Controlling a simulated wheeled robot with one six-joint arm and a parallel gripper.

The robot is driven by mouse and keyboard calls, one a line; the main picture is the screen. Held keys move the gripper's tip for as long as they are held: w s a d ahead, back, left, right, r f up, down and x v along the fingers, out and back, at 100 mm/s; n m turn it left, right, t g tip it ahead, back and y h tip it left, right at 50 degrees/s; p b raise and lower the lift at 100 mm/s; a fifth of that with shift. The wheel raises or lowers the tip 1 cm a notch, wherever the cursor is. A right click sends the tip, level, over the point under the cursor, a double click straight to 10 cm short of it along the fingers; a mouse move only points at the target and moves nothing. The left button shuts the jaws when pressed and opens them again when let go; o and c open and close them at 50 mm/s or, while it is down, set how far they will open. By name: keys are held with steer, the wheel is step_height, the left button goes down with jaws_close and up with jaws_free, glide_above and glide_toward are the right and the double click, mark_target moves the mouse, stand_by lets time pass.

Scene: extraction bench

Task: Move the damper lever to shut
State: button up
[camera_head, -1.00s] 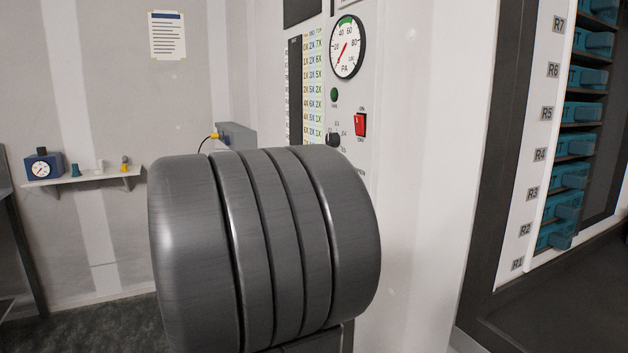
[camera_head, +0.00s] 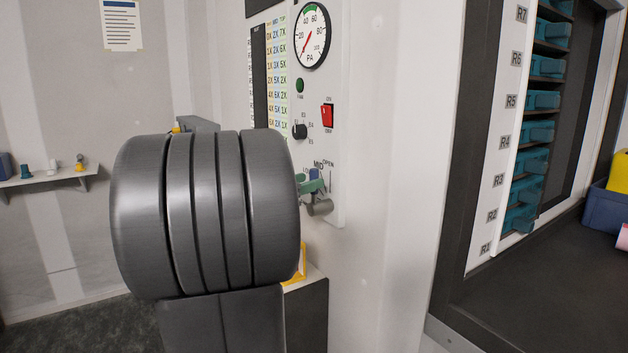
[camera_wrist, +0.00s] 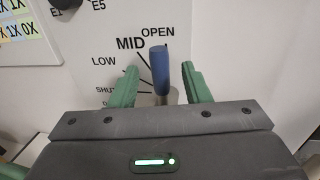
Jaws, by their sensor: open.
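The damper lever (camera_wrist: 160,70) has a blue handle on a short metallic stem and points up from the panel in the wrist view. Its tip shows just under the OPEN mark and to the right of MID; LOW and SHUT are printed further left and lower. My gripper (camera_wrist: 160,73) is open, with one green finger on each side of the handle and a visible gap to each. In the head view my gripper (camera_head: 312,184) is at the panel's lower part, partly hidden behind my large grey arm link, and the lever is hard to make out.
The panel above carries a red switch (camera_head: 327,116), a black selector knob (camera_head: 299,131), a green lamp (camera_head: 299,86) and a round gauge (camera_head: 311,36). A rack of teal blocks (camera_head: 536,131) stands right. A blue bin (camera_head: 604,207) sits on the dark bench at far right.

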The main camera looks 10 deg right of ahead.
steer(key=shift+x, duration=1.6)
jaws_close()
